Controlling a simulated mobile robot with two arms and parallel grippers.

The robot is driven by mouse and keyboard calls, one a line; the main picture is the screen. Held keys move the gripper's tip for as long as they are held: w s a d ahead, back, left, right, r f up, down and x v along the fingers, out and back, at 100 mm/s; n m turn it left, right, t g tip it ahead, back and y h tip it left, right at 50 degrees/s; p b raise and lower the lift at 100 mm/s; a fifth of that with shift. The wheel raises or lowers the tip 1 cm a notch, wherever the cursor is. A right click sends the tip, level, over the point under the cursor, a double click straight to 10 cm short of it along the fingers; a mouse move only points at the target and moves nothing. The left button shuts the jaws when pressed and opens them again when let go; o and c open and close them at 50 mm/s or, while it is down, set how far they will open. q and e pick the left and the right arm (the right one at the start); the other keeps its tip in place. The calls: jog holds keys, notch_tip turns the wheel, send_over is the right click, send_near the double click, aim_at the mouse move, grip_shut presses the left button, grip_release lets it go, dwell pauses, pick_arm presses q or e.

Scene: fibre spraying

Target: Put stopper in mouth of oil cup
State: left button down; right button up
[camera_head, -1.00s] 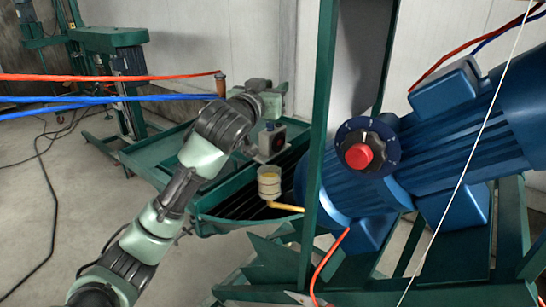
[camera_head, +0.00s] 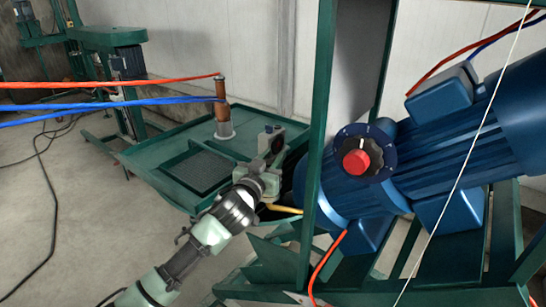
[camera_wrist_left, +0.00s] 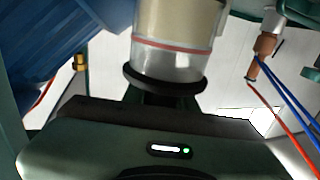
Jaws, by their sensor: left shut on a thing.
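A black round stopper (camera_wrist_left: 165,86) shows in the left wrist view. My left gripper (camera_wrist_left: 165,99) is shut on it. The oil cup (camera_wrist_left: 183,45), clear at its mouth with a red line and cream-coloured further along, meets the stopper in this upside-down view. The stopper is at the cup's mouth, but I cannot tell how deep it sits. In the head view my left gripper (camera_head: 268,181) is in front of the cup and hides the cup and the stopper. My right gripper is not in view.
A large blue motor (camera_head: 440,145) and a green upright post (camera_head: 318,130) stand close on the right. A yellow pipe (camera_head: 284,209) runs below the gripper. A green tray (camera_head: 160,135) with a brown spool (camera_head: 221,103) lies behind, with red and blue hoses at left.

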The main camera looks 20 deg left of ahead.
pick_arm(q)
jog(key=shift+f, duration=0.2)
jog(key=c, duration=1.1)
grip_release()
jog(key=shift+r, duration=0.1)
